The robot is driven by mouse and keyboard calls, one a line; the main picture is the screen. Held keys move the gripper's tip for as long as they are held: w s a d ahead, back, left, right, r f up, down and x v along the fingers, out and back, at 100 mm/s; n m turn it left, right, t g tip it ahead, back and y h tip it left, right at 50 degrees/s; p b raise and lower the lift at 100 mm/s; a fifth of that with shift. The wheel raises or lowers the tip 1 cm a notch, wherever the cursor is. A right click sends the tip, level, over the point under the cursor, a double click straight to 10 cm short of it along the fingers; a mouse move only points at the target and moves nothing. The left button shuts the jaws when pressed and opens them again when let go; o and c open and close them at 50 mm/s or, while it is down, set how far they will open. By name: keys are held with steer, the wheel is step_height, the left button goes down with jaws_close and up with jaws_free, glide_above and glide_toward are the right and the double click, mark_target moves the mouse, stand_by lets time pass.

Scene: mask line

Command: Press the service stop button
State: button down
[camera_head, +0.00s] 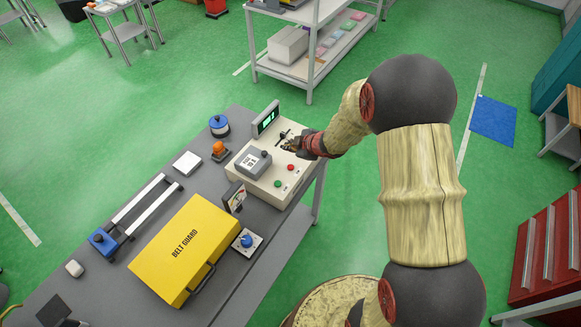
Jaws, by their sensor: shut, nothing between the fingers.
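A beige control box (255,195) sits at the right end of the grey bench. On its front part are a red button (291,167) and a green button (277,184). No label naming the service stop is readable here. My gripper (286,146) is shut and empty. It appears above the back right part of the box, behind the red button in the picture and apart from it. A small dark lever (283,134) shows beside the fingertips. Whether the fingertips touch anything, I cannot tell.
A grey labelled unit (253,162) sits on the box, with a green display (266,119) behind. Left of it are an orange-topped part (218,148) and a blue-topped part (219,126). A yellow belt guard (185,250) and a blue knob (246,241) lie nearer.

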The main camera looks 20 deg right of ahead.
mark_target(289, 168)
steer(key=shift+f+b, duration=3.95)
steer(key=shift+f, duration=0.8)
steer(key=shift+f+b, duration=0.5)
steer(key=shift+b, duration=0.05)
steer(key=shift+r, duration=0.1)
steer(key=shift+r+p, duration=0.85)
steer(key=shift+p, duration=0.1)
step_height(289, 168, up, 5)
steer(key=p, duration=0.5)
